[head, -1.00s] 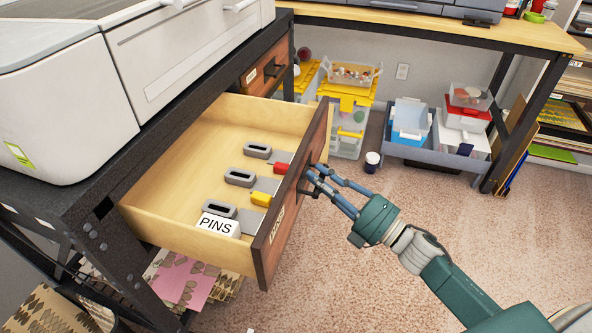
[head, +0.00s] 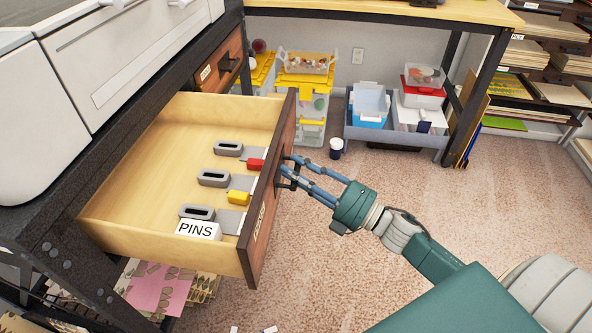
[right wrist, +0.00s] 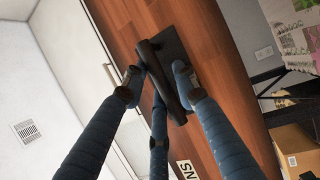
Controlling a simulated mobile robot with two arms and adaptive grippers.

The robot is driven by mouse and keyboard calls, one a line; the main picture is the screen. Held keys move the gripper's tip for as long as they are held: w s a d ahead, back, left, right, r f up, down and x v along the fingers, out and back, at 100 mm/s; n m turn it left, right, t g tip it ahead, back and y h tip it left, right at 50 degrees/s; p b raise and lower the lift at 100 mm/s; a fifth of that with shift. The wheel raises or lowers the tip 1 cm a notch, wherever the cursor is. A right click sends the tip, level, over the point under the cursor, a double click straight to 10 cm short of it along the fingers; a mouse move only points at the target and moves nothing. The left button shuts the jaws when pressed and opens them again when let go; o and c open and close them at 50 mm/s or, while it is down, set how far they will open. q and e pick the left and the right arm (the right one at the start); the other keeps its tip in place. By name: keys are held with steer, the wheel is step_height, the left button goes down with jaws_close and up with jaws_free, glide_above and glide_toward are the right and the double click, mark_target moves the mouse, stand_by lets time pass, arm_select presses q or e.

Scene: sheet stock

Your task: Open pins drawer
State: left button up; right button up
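The pins drawer (head: 130,185) is pulled well out from under the dark bench. The handle is partly hidden by the fingers. My left gripper is not in view.
A second, shut drawer (head: 215,72) sits behind. Bins (head: 375,130) and a small jar (head: 336,148) stand on the floor. The carpet (head: 400,180) at right is clear.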

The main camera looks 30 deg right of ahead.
steer(key=v, duration=1.2)
